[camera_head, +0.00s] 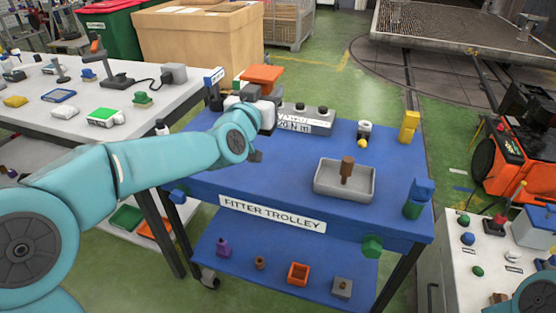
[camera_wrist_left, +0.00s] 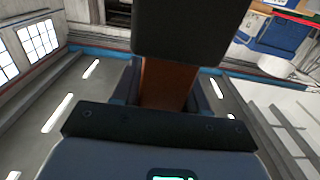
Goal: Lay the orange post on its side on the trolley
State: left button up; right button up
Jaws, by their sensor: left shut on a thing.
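The orange post (camera_head: 263,75) shows at the far left corner of the blue fitter trolley (camera_head: 325,150) in the head view. My left gripper (camera_head: 256,97) is shut on it, and the post's orange top stands out above the gripper. In the left wrist view a brownish-orange length of the post (camera_wrist_left: 165,84) runs between the dark fingers. The gripper and arm hide the lower part of the post, so I cannot tell whether it touches the trolley top. My right gripper is not in view.
A grey labelled box (camera_head: 305,117) stands close right of the gripper. A grey tray (camera_head: 344,182) with a brown object, a yellow block (camera_head: 409,126) and a blue-green item (camera_head: 417,197) are on the trolley top. Bare blue surface lies between the arm and the tray.

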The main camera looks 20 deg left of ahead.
pick_arm(q)
jog(key=f+b, duration=0.1)
jog(key=f, duration=0.7)
jog(key=f+b, duration=0.1)
jog(key=f, duration=0.7)
jog(key=shift+w+a, duration=0.1)
jog(key=shift+a, duration=0.1)
jog(key=shift+f, duration=0.3)
jog(key=shift+r, duration=0.15)
jog(key=shift+f, duration=0.2)
jog(key=o, duration=1)
jog(key=shift+f, duration=0.1)
jog(key=shift+o, duration=0.8)
